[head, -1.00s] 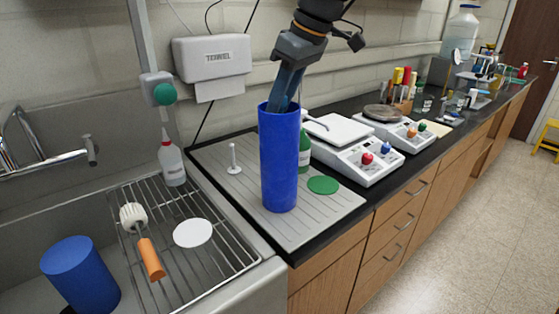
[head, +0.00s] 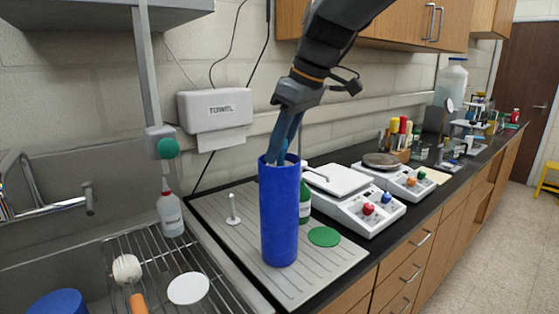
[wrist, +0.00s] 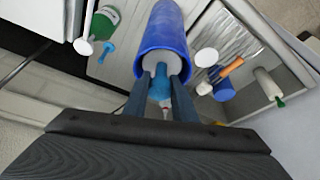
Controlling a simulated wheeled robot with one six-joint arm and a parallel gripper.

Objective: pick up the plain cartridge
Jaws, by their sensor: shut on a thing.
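A tall blue tube (head: 280,215) stands upright on the ridged board, open at the top. In the wrist view, its mouth holds a pale round body with a light blue stem (wrist: 160,78), which I take to be the plain cartridge. My gripper (head: 281,155) comes down into the mouth from above. Its two dark blue fingers are closed on the light blue stem, one on each side. I cannot tell whether the cartridge is raised off the tube's floor.
A green bottle (head: 305,201) stands close behind the tube, with a green disc (head: 323,236) to its right. A white peg (head: 233,212) and squeeze bottle (head: 170,215) stand left. Scales (head: 345,185) are at the right. The wire rack (head: 215,290) lies front left.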

